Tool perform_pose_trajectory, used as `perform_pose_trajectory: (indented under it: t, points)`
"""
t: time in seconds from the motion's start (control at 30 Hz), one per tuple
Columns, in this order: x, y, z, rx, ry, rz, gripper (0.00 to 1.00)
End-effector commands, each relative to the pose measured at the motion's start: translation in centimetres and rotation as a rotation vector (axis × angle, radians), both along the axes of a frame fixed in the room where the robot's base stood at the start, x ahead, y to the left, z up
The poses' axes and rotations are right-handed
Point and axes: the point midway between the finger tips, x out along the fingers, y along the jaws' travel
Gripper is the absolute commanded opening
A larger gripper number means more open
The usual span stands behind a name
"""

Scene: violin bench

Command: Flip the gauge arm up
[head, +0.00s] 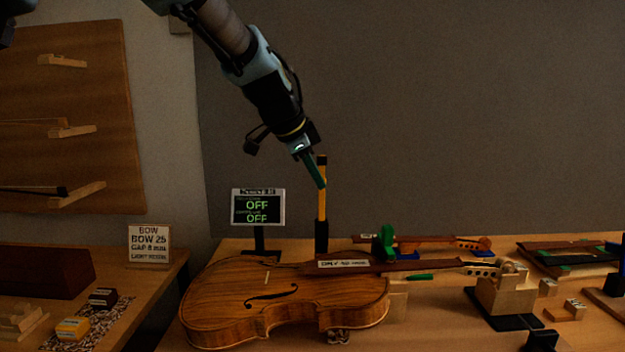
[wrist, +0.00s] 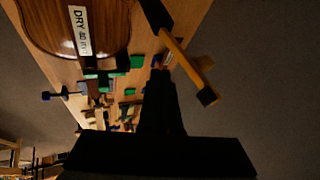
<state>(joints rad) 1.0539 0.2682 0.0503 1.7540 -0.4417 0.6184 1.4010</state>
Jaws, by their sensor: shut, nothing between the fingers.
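A yellow bar with a black top and a black base, which looks like the gauge arm (head: 322,205), stands upright behind the violin (head: 285,300). It also shows in the wrist view (wrist: 182,58), right of my fingers. My gripper (head: 321,184) is shut and empty, angled down from above. In the head view its green fingertips overlap the upper part of the bar. In the wrist view my dark fingers (wrist: 157,65) appear beside the bar, with a gap in the picture; I cannot tell whether they touch. A display (head: 257,207) left of the bar reads OFF on two lines.
The violin lies at the bench front, with a label on its neck (head: 345,264). A green clamp (head: 384,242), a wooden block (head: 500,295) and other small parts are to the right. A bow sign (head: 150,245) stands on the left bench.

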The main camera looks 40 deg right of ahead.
Motion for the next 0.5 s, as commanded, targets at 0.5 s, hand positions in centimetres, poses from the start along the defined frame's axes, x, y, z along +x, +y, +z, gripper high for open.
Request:
perform_pose_trajectory:
  t: [0.5]
  points:
    - [0.1,2.7,5.7,-0.003,-0.003,0.001,0.0]
